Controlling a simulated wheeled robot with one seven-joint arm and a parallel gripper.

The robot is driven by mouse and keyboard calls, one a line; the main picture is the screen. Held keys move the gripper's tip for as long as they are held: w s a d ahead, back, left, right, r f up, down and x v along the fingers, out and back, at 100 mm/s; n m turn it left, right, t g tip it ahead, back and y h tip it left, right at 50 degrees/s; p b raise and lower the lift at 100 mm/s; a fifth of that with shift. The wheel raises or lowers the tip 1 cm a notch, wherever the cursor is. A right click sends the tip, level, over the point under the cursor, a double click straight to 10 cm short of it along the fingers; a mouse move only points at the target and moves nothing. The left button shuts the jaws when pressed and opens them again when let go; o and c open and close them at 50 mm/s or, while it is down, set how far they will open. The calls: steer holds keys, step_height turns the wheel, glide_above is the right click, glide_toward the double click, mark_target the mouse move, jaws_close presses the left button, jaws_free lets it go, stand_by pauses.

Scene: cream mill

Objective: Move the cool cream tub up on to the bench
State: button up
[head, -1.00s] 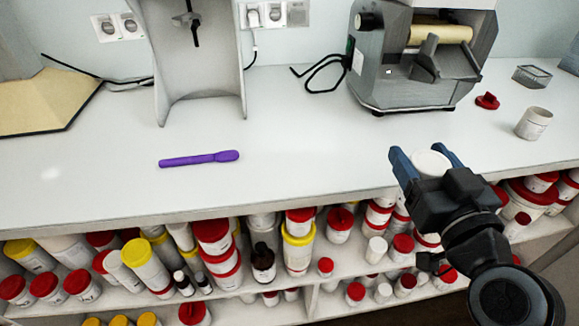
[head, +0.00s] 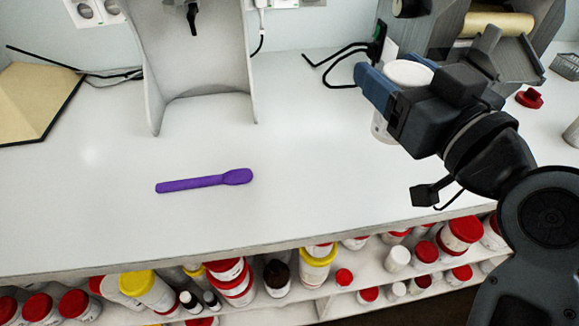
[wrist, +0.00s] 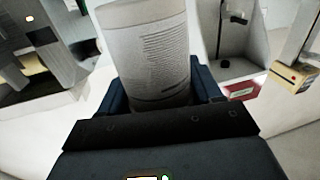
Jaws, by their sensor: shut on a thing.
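A white tub with a white lid (head: 408,72) is held between the blue fingers of my gripper (head: 402,80). It stands roughly upright over the white bench top (head: 290,215), in front of the grey roller machine. Its lower side shows below the fingers, but I cannot tell whether its base touches the bench. In the wrist view the tub (wrist: 150,55) fills the space between the fingers, and small print shows on its label.
A purple spatula (head: 205,181) lies on the bench to the left. The grey roller machine (head: 500,55) stands behind my gripper, with a red lid (head: 530,98) to the right. A grey stand (head: 205,70) is at the back. Shelves of jars lie below the front edge. The bench middle is clear.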

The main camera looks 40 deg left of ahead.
steer(key=s+a+f+p, duration=0.2)
steer(key=s+a+f, duration=0.5)
steer(key=a+f, duration=0.2)
steer(key=shift+s+f, duration=0.2)
steer(key=shift+f, duration=0.75)
steer(key=shift+f+b, duration=0.35)
steer(key=shift+b, duration=0.05)
steer(key=shift+f+b, duration=0.25)
steer(key=shift+b, duration=0.1)
steer(key=o, duration=1.2)
steer(key=shift+f, duration=0.2)
